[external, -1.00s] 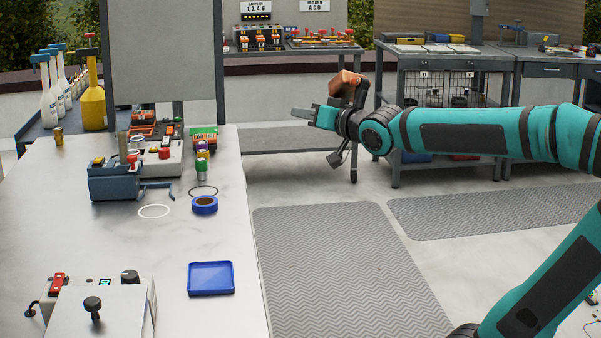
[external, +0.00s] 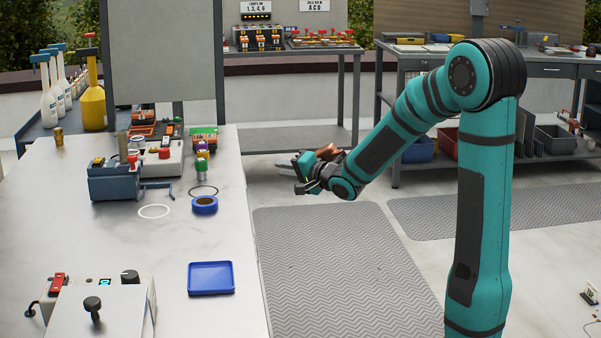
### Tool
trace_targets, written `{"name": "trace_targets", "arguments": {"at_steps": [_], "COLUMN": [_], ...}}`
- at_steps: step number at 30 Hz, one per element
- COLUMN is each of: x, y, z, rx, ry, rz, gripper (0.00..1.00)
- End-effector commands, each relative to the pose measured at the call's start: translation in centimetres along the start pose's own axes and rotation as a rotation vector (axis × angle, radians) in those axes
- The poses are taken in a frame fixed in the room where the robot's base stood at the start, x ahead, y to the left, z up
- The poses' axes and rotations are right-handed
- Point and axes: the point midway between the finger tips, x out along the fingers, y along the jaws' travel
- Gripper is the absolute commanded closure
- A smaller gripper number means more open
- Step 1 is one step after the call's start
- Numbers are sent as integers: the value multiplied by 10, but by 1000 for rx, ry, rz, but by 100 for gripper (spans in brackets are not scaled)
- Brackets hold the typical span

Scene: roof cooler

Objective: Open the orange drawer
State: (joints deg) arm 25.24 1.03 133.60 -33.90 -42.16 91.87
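No orange drawer can be made out in the external view. My gripper (external: 290,170) is low beside the right edge of the pale workbench (external: 90,235), over the floor and pointing left toward the bench's side. It is small and seen side-on, so I cannot tell whether its fingers are open or shut. I see nothing held in it. The bench's front and side below the top are mostly hidden from this camera.
A blue tray (external: 211,278), a blue tape roll (external: 204,205) and a blue vise (external: 115,183) are on the bench. A grey metal table (external: 300,140) stands behind my gripper. Patterned mats (external: 340,260) cover part of the open floor right of the bench.

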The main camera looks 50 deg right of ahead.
Motion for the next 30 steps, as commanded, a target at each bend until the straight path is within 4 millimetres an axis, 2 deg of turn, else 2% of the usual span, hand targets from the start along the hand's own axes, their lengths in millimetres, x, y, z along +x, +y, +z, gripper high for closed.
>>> {"name": "trace_targets", "arguments": {"at_steps": [1,3,9,17,30], "x": [6,12,21,36,110], "y": [18,35,65,70,70], "z": [-2,-4,-5,-4,0], "rx": [43,101,208,230,228], "ry": [-9,-23,-47,-54,-54], "rz": [8,8,9,8,10], "gripper": [81,81,81,81,81]}}
